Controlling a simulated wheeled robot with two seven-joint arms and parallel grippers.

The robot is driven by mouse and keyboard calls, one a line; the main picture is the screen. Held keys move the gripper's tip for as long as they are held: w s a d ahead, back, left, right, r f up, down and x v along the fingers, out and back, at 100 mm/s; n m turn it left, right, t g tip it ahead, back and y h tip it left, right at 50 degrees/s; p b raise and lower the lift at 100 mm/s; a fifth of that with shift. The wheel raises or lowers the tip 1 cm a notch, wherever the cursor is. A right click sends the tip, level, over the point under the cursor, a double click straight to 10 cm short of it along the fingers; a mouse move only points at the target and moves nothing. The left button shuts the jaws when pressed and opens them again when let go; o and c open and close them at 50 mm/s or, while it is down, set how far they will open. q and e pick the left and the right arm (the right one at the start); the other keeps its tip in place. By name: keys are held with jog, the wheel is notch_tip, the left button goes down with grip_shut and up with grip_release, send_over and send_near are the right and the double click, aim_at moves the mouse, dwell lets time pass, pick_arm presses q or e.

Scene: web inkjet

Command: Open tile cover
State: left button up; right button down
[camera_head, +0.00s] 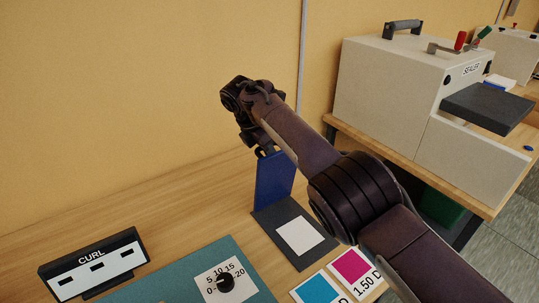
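The blue tile cover (275,178) stands roughly upright at the back edge of a dark base plate (270,222). A white tile (300,236) lies exposed on that plate. My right arm reaches in from the lower right, and its gripper (265,152) points down at the top edge of the cover. The fingers are small and dark, partly hidden by the wrist, so I cannot tell whether they grip the cover or only touch it. My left gripper is not in view.
A curl gauge (92,262) and a teal board with a dial (226,283) are at the front left. Cyan (319,288) and magenta (350,265) cards lie beside the plate. A sealer (400,95) stands on a bench at right. The table's back left is clear.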

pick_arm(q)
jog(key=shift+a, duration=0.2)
pick_arm(e)
jog(key=shift+a+f, duration=0.1)
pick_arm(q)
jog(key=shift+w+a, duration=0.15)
pick_arm(e)
jog(key=c, duration=1.5)
grip_release()
jog(key=shift+o, duration=0.2)
jog(key=v, duration=0.8)
jog(key=shift+f, duration=0.1)
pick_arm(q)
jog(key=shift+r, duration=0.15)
